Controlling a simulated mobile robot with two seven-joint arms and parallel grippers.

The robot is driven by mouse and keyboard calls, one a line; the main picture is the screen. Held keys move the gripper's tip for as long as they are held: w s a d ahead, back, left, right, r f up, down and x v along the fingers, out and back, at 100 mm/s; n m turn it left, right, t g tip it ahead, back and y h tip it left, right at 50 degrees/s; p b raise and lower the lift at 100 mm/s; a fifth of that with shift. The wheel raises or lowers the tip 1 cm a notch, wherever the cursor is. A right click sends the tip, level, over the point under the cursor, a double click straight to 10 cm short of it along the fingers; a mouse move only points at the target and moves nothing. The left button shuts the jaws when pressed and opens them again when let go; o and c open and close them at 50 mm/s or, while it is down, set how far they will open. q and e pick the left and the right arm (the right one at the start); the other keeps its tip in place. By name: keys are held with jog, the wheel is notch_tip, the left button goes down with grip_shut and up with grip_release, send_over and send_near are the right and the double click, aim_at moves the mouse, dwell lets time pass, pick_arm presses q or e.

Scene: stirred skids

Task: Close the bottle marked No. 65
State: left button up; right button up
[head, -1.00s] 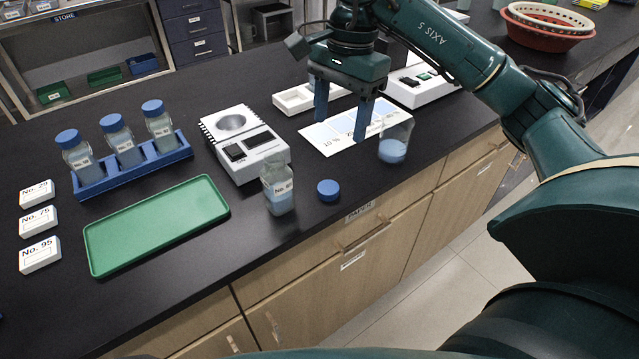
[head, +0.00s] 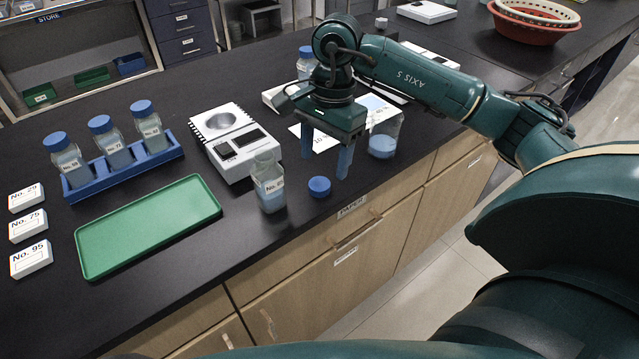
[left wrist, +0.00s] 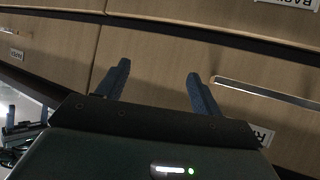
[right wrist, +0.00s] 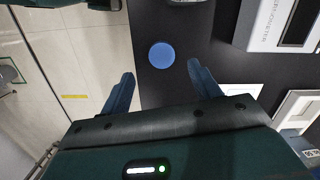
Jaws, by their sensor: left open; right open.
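An open bottle (head: 269,188) with pale blue contents stands upright near the counter's front edge; its small label starts "No. 6", the last digit is unclear. A loose blue cap (head: 319,186) lies on the counter to its right. My right gripper (head: 325,168) is open and empty, pointing down above and just behind the cap. In the right wrist view the cap (right wrist: 161,55) shows beyond the gap between the open fingertips (right wrist: 161,72). My left gripper (left wrist: 158,70) is open and empty in front of the wooden drawer fronts; the head view does not show it.
A blue rack (head: 127,170) holds 3 capped bottles. A green tray (head: 150,226) lies before it. A white device (head: 230,150) stands behind the open bottle. A beaker (head: 383,145) with blue contents stands right of my right gripper. Label blocks (head: 28,225) lie at left.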

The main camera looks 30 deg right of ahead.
aim_at(320, 184)
jog(key=shift+a+f+p, duration=0.2)
jog(key=shift+f+p, duration=0.05)
jog(key=shift+f, duration=1.05)
jog(key=shift+a+f+p, duration=0.2)
jog(key=shift+f+p, duration=0.05)
jog(key=shift+f, duration=1.05)
jog(key=shift+c, duration=0.3)
jog(key=c, duration=1)
jog(key=shift+r, duration=0.1)
notch_tip(320, 184, up, 10)
jog(key=shift+f+b, duration=0.1)
jog(key=shift+b, duration=0.25)
